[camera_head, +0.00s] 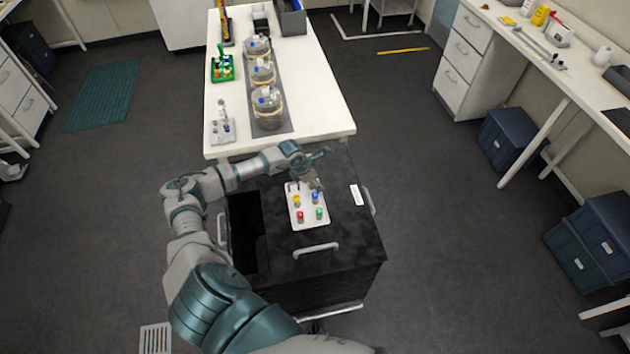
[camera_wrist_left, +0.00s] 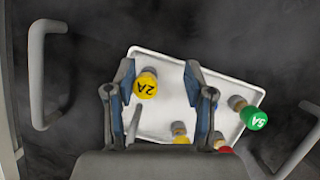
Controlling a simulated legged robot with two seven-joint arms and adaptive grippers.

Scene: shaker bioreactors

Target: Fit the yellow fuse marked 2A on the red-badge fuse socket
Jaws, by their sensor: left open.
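The yellow fuse marked 2A (camera_wrist_left: 146,86) stands on the white tray (camera_wrist_left: 165,64) in the left wrist view. My left gripper (camera_wrist_left: 160,80) is open above the tray, with the fuse between its fingers in the picture, closer to the left finger. I cannot tell whether they touch. In the head view my left gripper (camera_head: 307,181) is over the far end of the tray (camera_head: 309,224) and hides the 2A fuse there. I cannot make out a red-badge fuse socket. My right gripper is not in view.
The tray lies on a black cabinet (camera_head: 345,245). It also holds another yellow fuse (camera_head: 297,200), a blue fuse (camera_head: 315,197), a red fuse (camera_head: 300,216) and a green fuse (camera_head: 319,213). Beyond, a white bench (camera_head: 320,105) carries several glass vessels (camera_head: 267,108) and a green rack (camera_head: 222,70).

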